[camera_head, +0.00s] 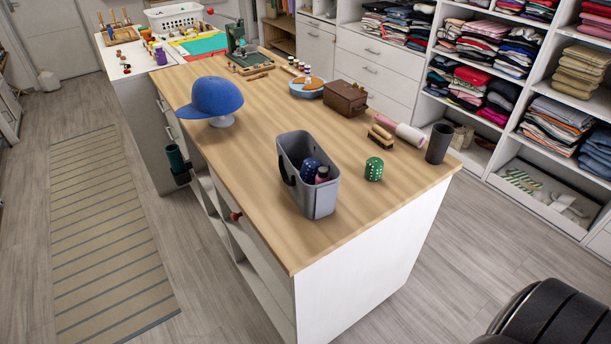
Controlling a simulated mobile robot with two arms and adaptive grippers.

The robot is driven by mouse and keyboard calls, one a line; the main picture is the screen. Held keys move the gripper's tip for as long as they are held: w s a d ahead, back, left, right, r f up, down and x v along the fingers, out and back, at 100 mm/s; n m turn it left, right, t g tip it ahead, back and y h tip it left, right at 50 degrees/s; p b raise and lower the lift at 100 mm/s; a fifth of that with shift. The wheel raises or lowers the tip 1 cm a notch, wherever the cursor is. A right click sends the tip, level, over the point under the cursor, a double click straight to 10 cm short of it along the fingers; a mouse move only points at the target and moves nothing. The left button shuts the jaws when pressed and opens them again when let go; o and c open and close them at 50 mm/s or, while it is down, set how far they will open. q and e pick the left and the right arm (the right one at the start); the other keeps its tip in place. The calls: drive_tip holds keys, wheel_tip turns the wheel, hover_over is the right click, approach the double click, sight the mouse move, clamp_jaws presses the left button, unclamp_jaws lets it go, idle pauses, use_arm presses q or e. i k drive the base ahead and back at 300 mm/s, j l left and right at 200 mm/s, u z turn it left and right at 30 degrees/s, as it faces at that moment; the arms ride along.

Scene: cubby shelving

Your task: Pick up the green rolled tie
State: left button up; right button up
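The green rolled tie (374,169), with light dots, stands on the wooden top of the island table (262,200), near its right front part. It is to the right of a grey open caddy (318,200), apart from it. Inside the caddy are a blue dotted roll (310,170) and a smaller dark and pinkish item (322,174), partly hidden by the caddy wall. Neither of my grippers is in view.
A brown box (345,98) and a blue cap (211,97) stand farther back. The tabletop in front of the tie is clear.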

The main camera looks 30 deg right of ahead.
sight(374, 165)
drive_tip(key=l+z, duration=0.1)
drive_tip(key=z, duration=0.8)
drive_tip(key=l+z, duration=0.1)
drive_tip(key=z, duration=0.35)
drive_tip(key=i, duration=0.05)
